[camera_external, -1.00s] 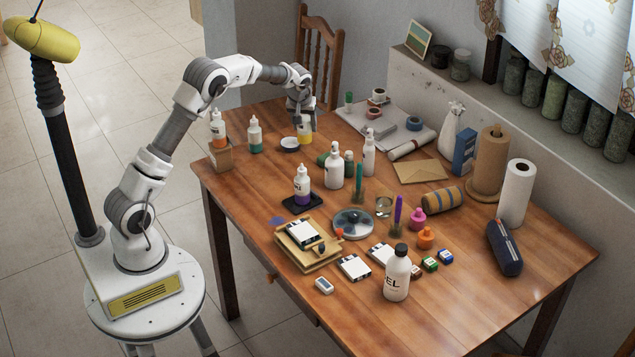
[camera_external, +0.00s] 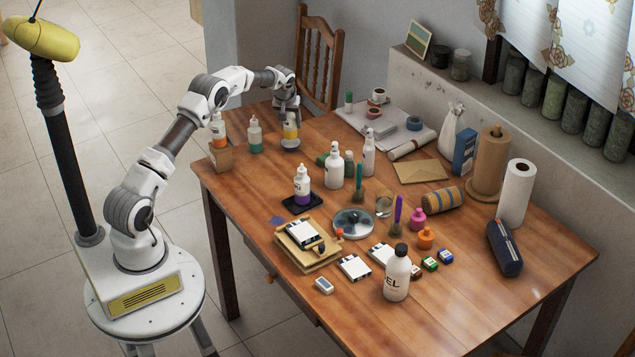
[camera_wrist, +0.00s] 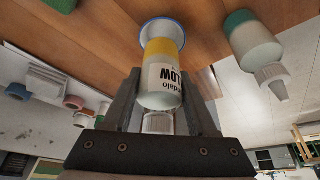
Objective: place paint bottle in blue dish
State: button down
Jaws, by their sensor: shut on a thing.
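The paint bottle (camera_external: 290,132) is white with a yellow band at its base, and its label shows upside down in the wrist view (camera_wrist: 163,78). My gripper (camera_external: 289,119) is shut on it, with one finger on each side in the wrist view (camera_wrist: 163,95). The bottle is upright over the blue dish (camera_external: 290,148), a small round dish at the far left of the table. The dish's pale rim shows around the bottle's base in the wrist view (camera_wrist: 146,27). I cannot tell whether the base touches the dish.
A green-based bottle (camera_external: 255,137) stands left of the dish, and an orange-based bottle (camera_external: 218,130) stands on a wooden block (camera_external: 221,157) farther left. White bottles (camera_external: 335,168) stand to the right. The table (camera_external: 250,190) is bare just in front of the dish.

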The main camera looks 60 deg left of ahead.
aim_at(290, 132)
jog(key=shift+f, duration=1.95)
jog(key=shift+f+b, duration=0.2)
jog(key=shift+b, duration=0.15)
jog(key=shift+c, duration=1)
grip_release()
